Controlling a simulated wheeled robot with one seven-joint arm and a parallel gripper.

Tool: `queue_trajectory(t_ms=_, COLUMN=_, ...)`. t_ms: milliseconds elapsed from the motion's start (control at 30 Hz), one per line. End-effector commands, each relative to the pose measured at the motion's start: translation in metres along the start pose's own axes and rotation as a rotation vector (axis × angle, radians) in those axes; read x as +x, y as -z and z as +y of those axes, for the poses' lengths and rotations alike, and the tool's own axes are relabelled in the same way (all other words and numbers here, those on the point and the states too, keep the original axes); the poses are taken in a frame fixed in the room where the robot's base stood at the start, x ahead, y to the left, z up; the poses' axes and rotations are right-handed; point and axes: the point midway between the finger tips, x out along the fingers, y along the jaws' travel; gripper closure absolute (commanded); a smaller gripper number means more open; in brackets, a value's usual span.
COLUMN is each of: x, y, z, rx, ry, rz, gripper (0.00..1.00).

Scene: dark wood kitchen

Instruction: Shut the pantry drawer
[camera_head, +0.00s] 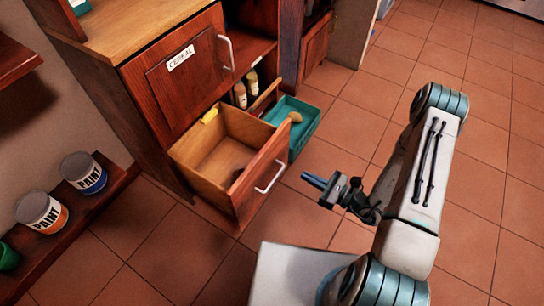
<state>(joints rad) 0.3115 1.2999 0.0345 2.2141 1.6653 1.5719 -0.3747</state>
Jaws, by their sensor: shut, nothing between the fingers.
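The pantry drawer (246,186) is pulled open from the bottom of the dark wood cabinet. Its red-brown front faces the lower right and carries a pale bar handle (271,178). A small yellow item (210,115) sits at the drawer's back left corner, and a dark shape lies inside near the front. My gripper (313,183) is to the right of the drawer front, apart from the handle, with its fingers shut and empty and pointing toward the drawer.
A teal tray (304,130) holding a tan item (295,117) sits just right of the drawer. A door labelled CEREAL (180,75) is above the drawer. A low shelf with paint cans (83,173) stands at the left. The tiled floor at the right is clear.

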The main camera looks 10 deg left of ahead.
Motion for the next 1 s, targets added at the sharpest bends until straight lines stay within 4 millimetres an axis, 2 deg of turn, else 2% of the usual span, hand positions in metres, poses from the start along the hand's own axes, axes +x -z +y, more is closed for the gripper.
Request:
queue_trajectory(t_ms=167, x=0.020, y=0.003, z=0.001, rx=0.001, ry=0.001, rz=-0.001, gripper=1.00)
queue_trajectory(t_ms=500, x=0.091, y=0.003, z=0.000, rx=-0.003, ry=-0.002, rz=-0.002, gripper=1.00)
queue_trajectory(t_ms=633, x=0.114, y=0.003, z=0.001, rx=-0.002, ry=-0.002, rz=-0.002, gripper=1.00)
queue_trajectory(t_ms=800, x=0.133, y=0.002, z=0.000, rx=-0.001, ry=0.000, rz=-0.002, gripper=1.00)
queue_trajectory(t_ms=1000, x=0.139, y=0.000, z=-0.001, rx=0.000, ry=0.002, rz=-0.001, gripper=1.00)
